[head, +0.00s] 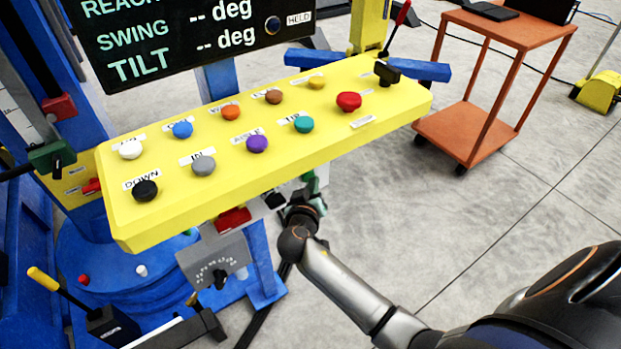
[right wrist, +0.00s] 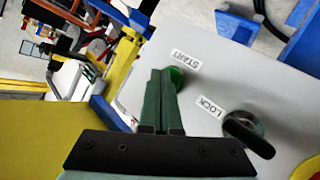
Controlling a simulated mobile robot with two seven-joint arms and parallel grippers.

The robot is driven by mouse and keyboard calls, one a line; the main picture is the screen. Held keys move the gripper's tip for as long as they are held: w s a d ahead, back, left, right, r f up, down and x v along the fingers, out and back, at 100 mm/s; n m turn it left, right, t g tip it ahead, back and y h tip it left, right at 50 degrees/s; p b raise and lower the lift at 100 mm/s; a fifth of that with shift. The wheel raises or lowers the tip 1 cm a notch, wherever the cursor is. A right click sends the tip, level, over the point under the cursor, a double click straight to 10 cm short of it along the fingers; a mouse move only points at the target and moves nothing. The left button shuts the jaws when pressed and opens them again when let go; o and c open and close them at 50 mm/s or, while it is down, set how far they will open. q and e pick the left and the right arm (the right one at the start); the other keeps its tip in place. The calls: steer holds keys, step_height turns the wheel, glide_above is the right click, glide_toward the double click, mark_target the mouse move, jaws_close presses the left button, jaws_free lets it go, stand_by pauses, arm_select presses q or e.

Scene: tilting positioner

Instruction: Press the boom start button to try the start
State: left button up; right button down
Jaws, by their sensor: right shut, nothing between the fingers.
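The green START button (right wrist: 177,76) sits on a light grey plate (right wrist: 205,45) in the right wrist view, beside its START label. My right gripper (right wrist: 164,74) is shut and empty, with its green fingertips right at the button and covering part of it. I cannot tell whether they touch it or how far it is pressed. In the head view my right gripper (head: 312,184) is mostly hidden under the right part of the yellow console (head: 225,185), and the START button does not show there. My left gripper is not in view.
A LOCK knob (right wrist: 243,128) with a black handle is close beside the START button. The yellow console carries several coloured buttons, including a red one (head: 348,101). A grey dial plate (head: 215,262) hangs below it. An orange cart (head: 466,130) stands at the right.

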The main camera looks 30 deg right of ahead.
steer(key=shift+s+d, duration=0.1)
steer(key=shift+s, duration=0.75)
steer(key=shift+s, duration=0.1)
steer(key=s, duration=0.2)
steer(key=s+p, duration=0.1)
steer(key=s, duration=0.2)
steer(key=shift+d, duration=0.2)
steer(key=shift+w, duration=0.1)
stand_by(0.4)
